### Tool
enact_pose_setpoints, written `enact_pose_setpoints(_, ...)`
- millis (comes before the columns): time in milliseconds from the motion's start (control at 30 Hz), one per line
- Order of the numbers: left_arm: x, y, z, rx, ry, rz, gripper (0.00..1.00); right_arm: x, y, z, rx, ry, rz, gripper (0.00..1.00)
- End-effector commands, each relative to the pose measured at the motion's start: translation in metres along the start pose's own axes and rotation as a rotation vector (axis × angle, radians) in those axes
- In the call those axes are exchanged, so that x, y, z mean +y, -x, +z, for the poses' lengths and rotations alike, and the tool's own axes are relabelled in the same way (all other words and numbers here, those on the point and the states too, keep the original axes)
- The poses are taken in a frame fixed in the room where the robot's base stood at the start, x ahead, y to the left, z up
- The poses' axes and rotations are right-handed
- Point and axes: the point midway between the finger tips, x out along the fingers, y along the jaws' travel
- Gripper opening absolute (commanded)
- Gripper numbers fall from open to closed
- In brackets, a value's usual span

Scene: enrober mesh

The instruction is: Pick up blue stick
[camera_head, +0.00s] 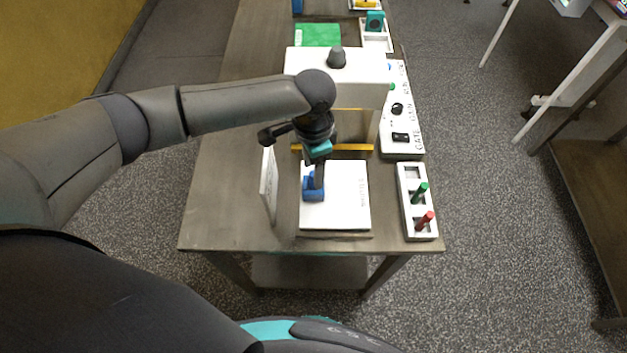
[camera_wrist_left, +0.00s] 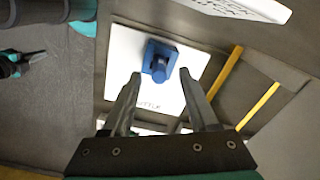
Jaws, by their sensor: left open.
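The blue stick (camera_head: 308,183) is on the white plate (camera_head: 350,195), partly hidden by my left gripper in the head view. In the left wrist view the blue stick (camera_wrist_left: 161,68) shows as a short round peg with a square blue block (camera_wrist_left: 158,50) around or beneath it; I cannot tell how they join. My left gripper (camera_head: 317,183) points down over the plate at the blue stick. In the left wrist view its fingers (camera_wrist_left: 160,78) are apart, with the stick in line with the gap and no clear contact.
A white rack (camera_head: 420,234) at the right table edge holds a green stick (camera_head: 420,193) and a red stick (camera_head: 425,221); its far slot looks empty. A white upright panel (camera_head: 268,185) stands left of the plate. A white machine housing (camera_head: 305,62) and control panel (camera_head: 400,140) stand behind.

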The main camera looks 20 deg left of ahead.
Motion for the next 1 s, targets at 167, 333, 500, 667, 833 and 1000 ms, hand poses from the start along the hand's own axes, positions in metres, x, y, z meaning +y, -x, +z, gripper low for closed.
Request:
enact_pose_setpoints(167,0.002,-0.026,0.000,-0.002,0.001,0.001,0.60,0.000,-0.001,0.000,0.000,0.000,0.000,0.00)
enact_pose_setpoints(333,0.001,-0.032,0.000,0.000,0.000,0.000,0.60,0.000,-0.001,0.000,0.000,0.000,0.000,0.00)
enact_pose_setpoints(500,0.001,-0.032,0.000,0.000,0.000,0.000,0.57,0.000,-0.001,0.000,0.000,0.000,0.000,0.00)
enact_pose_setpoints(667,0.001,-0.032,0.000,0.000,0.000,0.000,0.40,0.000,-0.001,0.000,0.000,0.000,0.000,0.00)
enact_pose_setpoints(833,0.001,-0.031,0.000,0.000,0.000,0.000,0.20,0.000,-0.001,0.000,0.001,0.001,0.000,0.00)
enact_pose_setpoints(1000,0.001,-0.031,0.000,0.000,0.000,0.000,0.01,0.000,-0.001,-0.001,0.001,0.001,0.000,0.00)
